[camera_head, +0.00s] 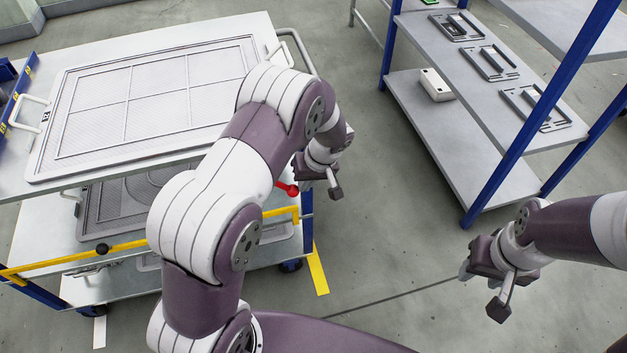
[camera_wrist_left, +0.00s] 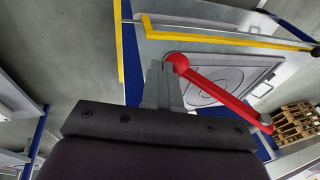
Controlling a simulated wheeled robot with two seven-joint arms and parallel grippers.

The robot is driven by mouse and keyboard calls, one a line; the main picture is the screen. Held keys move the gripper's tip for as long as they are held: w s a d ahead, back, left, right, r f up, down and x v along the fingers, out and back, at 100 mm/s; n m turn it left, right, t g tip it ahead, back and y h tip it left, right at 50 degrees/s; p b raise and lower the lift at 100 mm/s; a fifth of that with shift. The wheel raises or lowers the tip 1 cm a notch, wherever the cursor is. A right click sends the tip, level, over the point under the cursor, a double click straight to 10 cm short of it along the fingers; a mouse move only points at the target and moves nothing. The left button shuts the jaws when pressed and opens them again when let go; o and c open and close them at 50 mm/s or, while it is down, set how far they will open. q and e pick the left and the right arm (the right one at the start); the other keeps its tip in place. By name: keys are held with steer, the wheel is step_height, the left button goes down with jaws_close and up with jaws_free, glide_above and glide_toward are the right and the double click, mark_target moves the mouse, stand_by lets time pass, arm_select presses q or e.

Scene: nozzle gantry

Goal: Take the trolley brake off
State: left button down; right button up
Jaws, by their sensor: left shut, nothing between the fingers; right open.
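The trolley (camera_head: 130,180) stands at the left in the head view, with blue posts and a yellow rail. Its red brake lever (camera_wrist_left: 222,95) has a round knob, which shows at the trolley's right end in the head view (camera_head: 290,189). In the left wrist view the lever slants from the knob down to a pivot at the lower right. My left gripper (camera_wrist_left: 160,68) is shut and empty, its fingertips close beside the knob; I cannot tell whether they touch. My left arm hides part of the trolley. My right gripper (camera_head: 466,271) is open and empty over bare floor.
A framed mesh panel (camera_head: 150,95) lies on the trolley's top, with another panel (camera_head: 125,200) below. A blue-posted shelf rack (camera_head: 440,130) with several dark trays stands at the upper right. Grey floor is clear between trolley and rack. Wooden pallets (camera_wrist_left: 295,122) show in the left wrist view.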

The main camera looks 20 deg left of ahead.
mark_target(295, 192)
arm_select(q)
steer(key=a+f+b, duration=0.1)
steer(key=s+a+f+b, duration=0.1)
steer(key=f, duration=0.1)
steer(key=s+f+b, duration=0.1)
steer(key=shift+a+f+b, duration=0.25)
steer(key=shift+a+b, duration=0.05)
steer(key=shift+a, duration=0.1)
steer(key=shift+s+a+f+b, duration=0.35)
steer(key=shift+s+a+b, duration=0.1)
steer(key=shift+a, duration=0.15)
steer(key=shift+s+a+f+b, duration=0.3)
steer(key=shift+s+a+b, duration=0.1)
steer(key=shift+a, duration=0.2)
arm_select(e)
step_height(295, 192, down, 6)
